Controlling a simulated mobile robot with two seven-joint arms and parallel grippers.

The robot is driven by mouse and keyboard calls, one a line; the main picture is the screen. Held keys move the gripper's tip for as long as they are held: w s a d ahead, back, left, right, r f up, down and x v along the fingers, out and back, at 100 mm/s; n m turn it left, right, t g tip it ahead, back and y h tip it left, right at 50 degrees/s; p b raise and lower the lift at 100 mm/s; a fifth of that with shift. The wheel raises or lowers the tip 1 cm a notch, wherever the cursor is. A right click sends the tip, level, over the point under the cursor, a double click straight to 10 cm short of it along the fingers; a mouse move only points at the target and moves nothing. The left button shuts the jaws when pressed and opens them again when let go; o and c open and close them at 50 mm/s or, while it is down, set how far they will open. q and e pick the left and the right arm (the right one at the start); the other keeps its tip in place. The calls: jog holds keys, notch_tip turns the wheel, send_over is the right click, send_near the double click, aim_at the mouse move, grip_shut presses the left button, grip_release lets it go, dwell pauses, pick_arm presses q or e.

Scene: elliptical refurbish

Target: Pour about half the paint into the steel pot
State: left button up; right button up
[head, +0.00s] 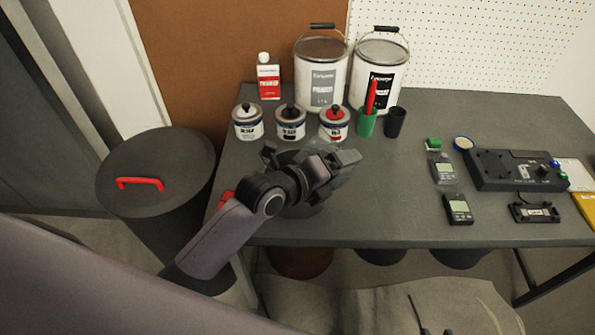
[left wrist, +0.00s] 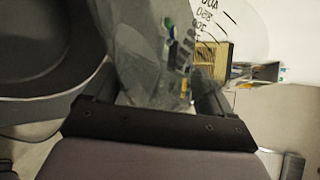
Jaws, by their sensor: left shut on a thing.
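My left gripper (head: 328,170) is over the left front part of the bench. In the left wrist view its fingers (left wrist: 155,92) are shut on a grey, partly see-through container (left wrist: 155,45), tilted in the grip. Its contents and any paint stream cannot be made out. A wide dark grey round vessel (left wrist: 40,60), likely the steel pot, stands at the left of the wrist view. In the head view my gripper and wrist hide most of what lies there.
Three small paint cans (head: 247,128), a white bottle (head: 268,82) and two large pails (head: 320,82) stand behind. A green cup (head: 366,124) and black cup (head: 395,122) are beside them. Meters and a black device (head: 510,170) lie right. The centre front of the bench (head: 390,215) is clear.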

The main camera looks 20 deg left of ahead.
pick_arm(q)
jog(key=shift+r, duration=0.1)
jog(key=shift+r+m+y+p, duration=0.25)
jog(key=shift+m+y+p, duration=0.15)
jog(key=shift+p, duration=0.75)
jog(key=shift+m+y+p, duration=0.4)
jog(key=shift+p, duration=0.15)
jog(key=shift+a+f, duration=0.1)
jog(key=shift+f, duration=0.05)
